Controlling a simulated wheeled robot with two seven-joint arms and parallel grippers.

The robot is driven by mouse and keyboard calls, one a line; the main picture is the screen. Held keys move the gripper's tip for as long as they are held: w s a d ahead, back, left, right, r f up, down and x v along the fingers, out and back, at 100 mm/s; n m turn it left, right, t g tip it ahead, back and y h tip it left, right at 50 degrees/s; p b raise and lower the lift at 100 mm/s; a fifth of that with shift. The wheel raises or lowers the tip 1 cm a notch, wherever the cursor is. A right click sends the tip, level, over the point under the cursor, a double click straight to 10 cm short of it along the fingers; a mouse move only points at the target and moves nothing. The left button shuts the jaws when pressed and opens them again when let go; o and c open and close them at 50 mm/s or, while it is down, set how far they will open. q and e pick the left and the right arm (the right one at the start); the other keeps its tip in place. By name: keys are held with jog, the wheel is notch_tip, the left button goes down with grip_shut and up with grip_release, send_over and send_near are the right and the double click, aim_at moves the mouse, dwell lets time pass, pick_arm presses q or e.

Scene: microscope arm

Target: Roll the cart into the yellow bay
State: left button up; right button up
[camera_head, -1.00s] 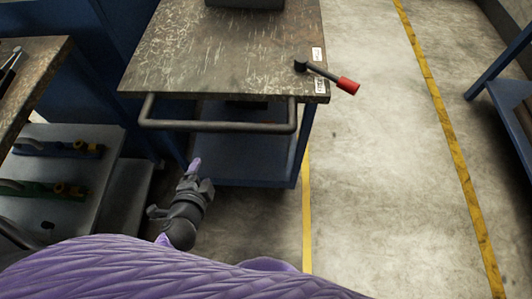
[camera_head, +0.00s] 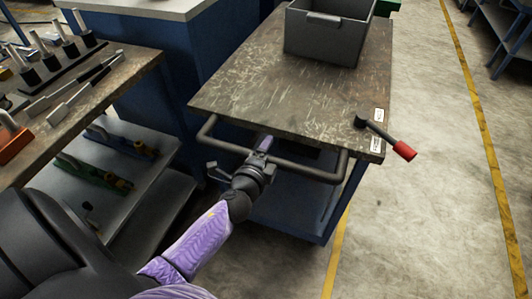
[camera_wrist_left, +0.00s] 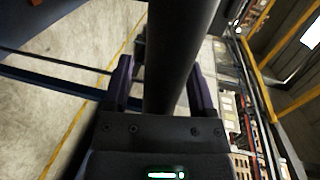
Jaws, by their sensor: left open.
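The cart (camera_head: 270,85) has a worn dark top and a blue frame. It stands ahead of me with its bar handle (camera_head: 318,172) facing me. My left gripper (camera_head: 262,150) is at the handle, left of its middle. In the left wrist view the open left gripper (camera_wrist_left: 160,75) has the dark bar (camera_wrist_left: 175,45) running between its two purple fingers. A lever with a red grip (camera_head: 403,150) sticks out at the cart's near right corner. Yellow floor lines (camera_head: 490,150) run along the right; no whole bay outline shows. My right gripper is out of view.
A grey bin (camera_head: 328,35) sits on the cart top. A workbench (camera_head: 100,100) with tools and a lower shelf stands close on the left. A blue cabinet with a pale top (camera_head: 150,8) stands behind it. The floor (camera_head: 430,215) right of the cart is clear.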

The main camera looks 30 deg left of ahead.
pick_arm(q)
grip_shut()
dwell(0.6)
dwell(0.7)
